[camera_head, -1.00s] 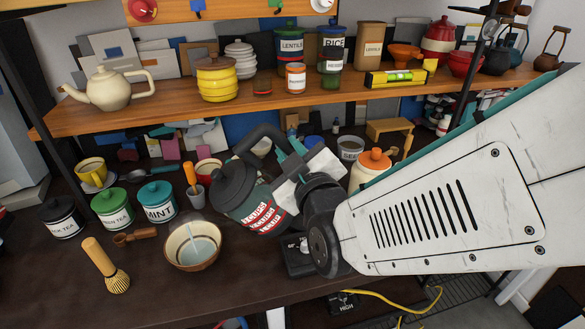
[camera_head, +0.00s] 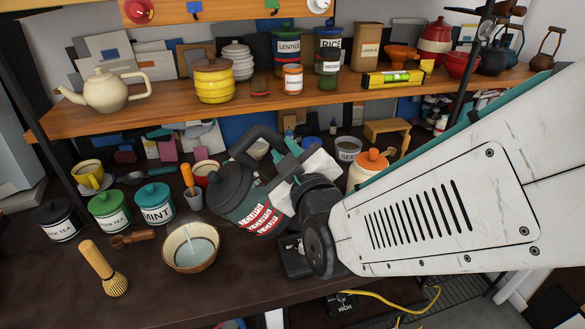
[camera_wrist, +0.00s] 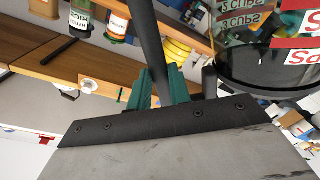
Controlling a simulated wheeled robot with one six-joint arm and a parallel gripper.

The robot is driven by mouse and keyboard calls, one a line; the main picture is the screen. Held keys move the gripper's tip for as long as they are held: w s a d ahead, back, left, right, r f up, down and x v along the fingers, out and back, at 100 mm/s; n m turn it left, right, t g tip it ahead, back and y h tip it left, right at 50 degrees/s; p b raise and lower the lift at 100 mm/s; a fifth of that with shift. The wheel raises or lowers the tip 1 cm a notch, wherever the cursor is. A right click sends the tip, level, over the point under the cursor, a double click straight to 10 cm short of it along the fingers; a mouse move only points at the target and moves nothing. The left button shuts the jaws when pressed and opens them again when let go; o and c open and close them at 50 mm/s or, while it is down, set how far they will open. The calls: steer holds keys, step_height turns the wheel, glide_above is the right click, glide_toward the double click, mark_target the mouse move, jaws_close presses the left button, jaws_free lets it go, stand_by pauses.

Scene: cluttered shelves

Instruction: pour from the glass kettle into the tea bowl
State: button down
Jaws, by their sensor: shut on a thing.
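The glass kettle (camera_head: 258,217), with a dark lid, black handle and red-and-white labels, is tilted left, its lid end towards the tea bowl. My gripper (camera_head: 290,163) is shut on its handle and holds it up. In the wrist view the black handle runs between the teal fingers (camera_wrist: 158,88), and the kettle's glass side (camera_wrist: 240,60) shows at right. The tea bowl (camera_head: 191,264), cream inside and brown outside, stands on the dark table left of and below the kettle. It holds pale grey-blue liquid with a light streak. The kettle's spout is hard to make out.
A bamboo whisk (camera_head: 105,270) lies left of the bowl. Black, green and mint tins (camera_head: 154,205) stand behind at left. A grey cup with an orange-handled tool (camera_head: 190,190) is behind the bowl. An orange-lidded jar (camera_head: 370,170) stands behind my arm. A dark kettle base (camera_head: 294,260) sits below my wrist.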

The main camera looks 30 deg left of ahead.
steer(key=shift+r, duration=0.1)
steer(key=shift+w+d+f+m, duration=2.9)
steer(key=shift+w+f+m, duration=1.1)
steer(key=shift+f, duration=0.55)
steer(key=shift+w+r+b, duration=0.15)
steer(key=shift+r, duration=1.3)
steer(key=shift+w+r+b, duration=0.1)
steer(key=shift+r+b, duration=0.05)
steer(key=shift+r, duration=1.3)
steer(key=shift+d, duration=0.1)
